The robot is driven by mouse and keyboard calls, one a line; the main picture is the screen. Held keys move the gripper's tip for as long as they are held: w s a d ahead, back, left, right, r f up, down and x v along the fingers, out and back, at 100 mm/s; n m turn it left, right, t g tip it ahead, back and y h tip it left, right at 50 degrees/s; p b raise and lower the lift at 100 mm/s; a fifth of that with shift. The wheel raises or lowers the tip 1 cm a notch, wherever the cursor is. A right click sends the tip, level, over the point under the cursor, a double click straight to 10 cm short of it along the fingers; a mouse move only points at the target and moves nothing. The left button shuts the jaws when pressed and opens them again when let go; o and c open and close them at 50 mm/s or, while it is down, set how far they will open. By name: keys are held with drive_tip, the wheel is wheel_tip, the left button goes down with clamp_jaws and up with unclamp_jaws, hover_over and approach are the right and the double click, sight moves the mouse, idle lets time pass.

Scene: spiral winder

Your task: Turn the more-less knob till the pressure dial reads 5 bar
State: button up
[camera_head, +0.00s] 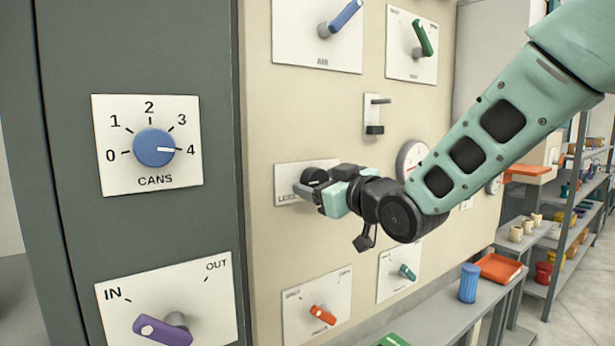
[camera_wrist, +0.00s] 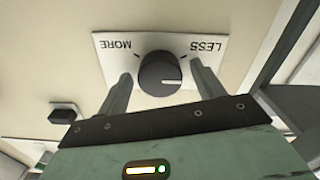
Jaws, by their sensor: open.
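The more-less knob (camera_wrist: 158,74) is round and black on a white plate (camera_wrist: 112,44) marked MORE and LESS, which appears upside down in the wrist view. Its white pointer line points right, on the LESS side of the picture. My gripper (camera_wrist: 161,72) is open, with one finger on each side of the knob; I cannot tell whether they touch it. In the head view my gripper (camera_head: 316,192) is at the knob (camera_head: 314,175) and hides much of the plate (camera_head: 284,188). A round white dial (camera_head: 404,160) is partly behind my arm; its reading is not legible.
A blue CANS knob (camera_head: 153,147) points at 4 on the left panel. A purple IN/OUT lever (camera_head: 164,330) is below it. Blue (camera_head: 345,16) and green (camera_head: 424,38) levers are above my gripper; orange (camera_head: 322,315) and teal (camera_head: 407,272) ones are below. Shelves (camera_head: 565,250) stand at right.

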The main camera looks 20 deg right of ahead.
drive_tip(key=shift+w, duration=0.2)
drive_tip(key=c, duration=1)
drive_tip(key=shift+b, duration=0.35)
